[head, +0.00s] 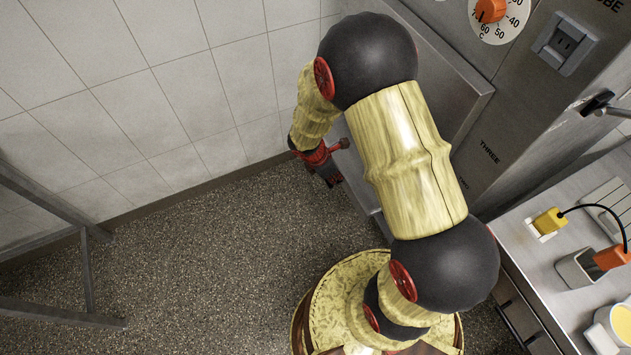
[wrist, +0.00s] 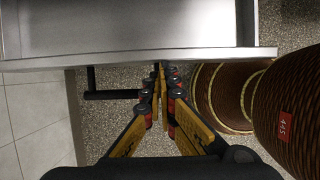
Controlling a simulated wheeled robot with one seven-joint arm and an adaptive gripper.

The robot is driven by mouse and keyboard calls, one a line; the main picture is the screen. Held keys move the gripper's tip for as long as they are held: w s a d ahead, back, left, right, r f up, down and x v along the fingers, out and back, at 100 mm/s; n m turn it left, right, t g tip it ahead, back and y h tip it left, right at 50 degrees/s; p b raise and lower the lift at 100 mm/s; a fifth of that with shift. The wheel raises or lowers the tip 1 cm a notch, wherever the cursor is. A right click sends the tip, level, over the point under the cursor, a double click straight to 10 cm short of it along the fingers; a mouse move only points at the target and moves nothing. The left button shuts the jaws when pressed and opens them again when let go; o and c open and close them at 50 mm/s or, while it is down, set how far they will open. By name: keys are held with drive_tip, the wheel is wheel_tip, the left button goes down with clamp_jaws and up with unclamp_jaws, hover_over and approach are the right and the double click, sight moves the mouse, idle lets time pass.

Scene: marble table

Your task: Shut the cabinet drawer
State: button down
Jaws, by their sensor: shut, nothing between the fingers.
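The open metal drawer (wrist: 130,28) fills the top of the wrist view, its shallow inside visible beyond its front edge. Its black bar handle (wrist: 110,95) sticks out from the front, left of my fingers. My gripper (wrist: 160,68) is shut and empty. In the head view my gripper (head: 333,180) points down beside the grey metal cabinet (head: 500,130), and my arm hides much of the drawer.
A tiled wall (head: 130,90) stands at the left, with a metal frame (head: 85,270) at lower left. Speckled floor (head: 190,260) between them is clear. A counter (head: 555,270) at the right carries a yellow plug (head: 549,221) and a metal box (head: 577,268).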

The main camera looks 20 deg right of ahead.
drive_tip(key=d+p, duration=0.1)
drive_tip(key=d, duration=1.1)
drive_tip(key=shift+d+p, duration=0.2)
drive_tip(key=shift+p, duration=0.15)
drive_tip(key=shift+a, duration=0.15)
